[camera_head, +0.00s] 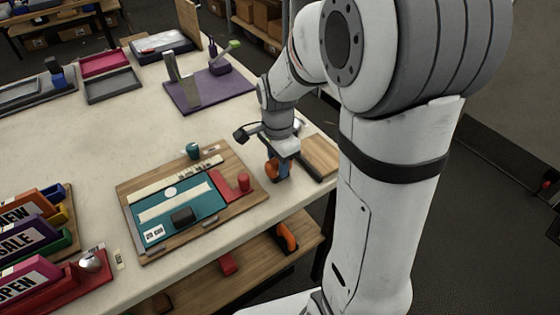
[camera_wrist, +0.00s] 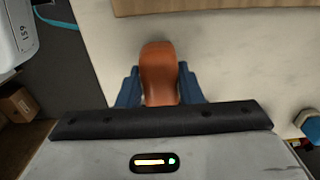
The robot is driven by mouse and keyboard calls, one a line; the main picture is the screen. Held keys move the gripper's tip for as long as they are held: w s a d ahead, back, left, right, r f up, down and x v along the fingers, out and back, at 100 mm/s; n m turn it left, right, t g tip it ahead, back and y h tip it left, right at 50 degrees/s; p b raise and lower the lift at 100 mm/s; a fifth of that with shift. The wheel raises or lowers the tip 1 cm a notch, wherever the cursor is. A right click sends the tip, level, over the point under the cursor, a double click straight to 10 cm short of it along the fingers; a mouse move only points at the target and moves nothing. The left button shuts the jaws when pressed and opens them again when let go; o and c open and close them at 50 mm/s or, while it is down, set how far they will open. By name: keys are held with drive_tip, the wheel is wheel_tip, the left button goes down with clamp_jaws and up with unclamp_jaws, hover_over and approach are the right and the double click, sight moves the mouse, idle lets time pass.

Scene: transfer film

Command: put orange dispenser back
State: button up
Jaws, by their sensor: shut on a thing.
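The orange dispenser (camera_wrist: 159,72) is between the blue fingers of my gripper (camera_wrist: 160,88) in the wrist view, and the fingers are shut on it. I cannot tell whether the dispenser touches the tabletop.
A wooden board (camera_head: 130,190) holds a teal mat (camera_head: 205,186), a red block (camera_head: 243,182) and a dark block (camera_head: 182,216). A wooden piece (camera_head: 320,155) lies right of my gripper. A purple mat (camera_head: 236,88) is behind. Sign holders (camera_head: 30,235) stand at left. Another orange-and-black item (camera_head: 287,237) is on the lower shelf.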

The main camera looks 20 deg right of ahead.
drive_tip(key=shift+f, duration=0.2)
drive_tip(key=o, duration=0.9)
drive_tip(key=shift+r, duration=0.1)
drive_tip(key=shift+o, duration=0.2)
wheel_tip(320, 180, up, 11)
drive_tip(key=shift+r, duration=0.1)
drive_tip(key=s+f+n+t, duration=0.1)
drive_tip(key=s+n+t, duration=0.1)
drive_tip(key=s+n, duration=1.2)
drive_tip(key=shift+d+f+n+t, duration=0.3)
